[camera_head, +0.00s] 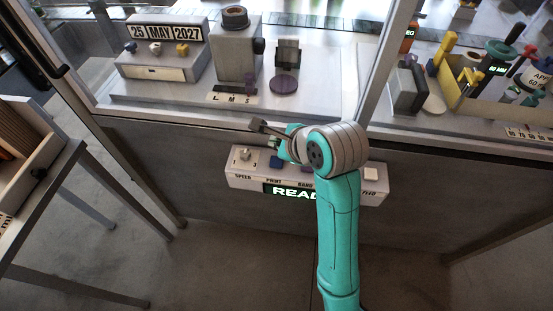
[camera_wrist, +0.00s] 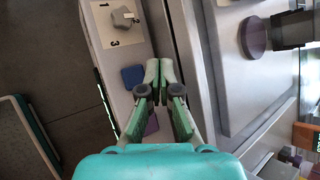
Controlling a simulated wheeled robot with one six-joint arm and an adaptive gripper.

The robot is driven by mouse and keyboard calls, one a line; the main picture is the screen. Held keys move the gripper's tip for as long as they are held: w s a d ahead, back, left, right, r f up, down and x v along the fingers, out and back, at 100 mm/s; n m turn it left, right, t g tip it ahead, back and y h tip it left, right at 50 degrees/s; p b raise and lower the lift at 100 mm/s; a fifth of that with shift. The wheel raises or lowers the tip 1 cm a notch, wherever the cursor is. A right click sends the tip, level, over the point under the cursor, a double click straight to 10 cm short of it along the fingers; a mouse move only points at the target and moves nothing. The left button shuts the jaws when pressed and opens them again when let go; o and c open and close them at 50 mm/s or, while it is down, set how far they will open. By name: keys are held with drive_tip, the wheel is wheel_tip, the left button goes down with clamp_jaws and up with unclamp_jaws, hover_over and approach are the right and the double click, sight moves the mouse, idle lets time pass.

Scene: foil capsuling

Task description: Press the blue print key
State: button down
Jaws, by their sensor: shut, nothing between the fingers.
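The blue print key (camera_head: 276,162) sits on the sloped grey control panel (camera_head: 236,180), above the word PRINT and right of the speed knob. It also shows in the wrist view (camera_wrist: 133,77), uncovered, just left of my fingertips. My gripper (camera_wrist: 158,70) is shut and empty, its two green fingers together. In the wrist view its tips lie beside the blue key, over the panel's edge; I cannot tell their height above it. In the head view my gripper (camera_head: 284,147) is partly hidden by my wrist, close behind the key.
The speed knob (camera_head: 245,154), a purple key (camera_wrist: 151,124) and a white feed key (camera_head: 371,174) share the panel, with a lit display (camera_head: 290,192) below. Behind stands a bench with a date block (camera_head: 166,32), a grey machine (camera_head: 237,50) and a purple disc (camera_head: 284,86).

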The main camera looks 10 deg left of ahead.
sight(273, 157)
drive_tip(key=shift+f, duration=2.1)
drive_tip(key=shift+f, duration=0.15)
drive_tip(key=shift+f, duration=0.3)
drive_tip(key=shift+f, duration=0.5)
idle(0.7)
drive_tip(key=shift+r, duration=0.95)
drive_tip(key=shift+r, duration=0.15)
drive_tip(key=shift+r, duration=2.4)
drive_tip(key=shift+d, duration=0.1)
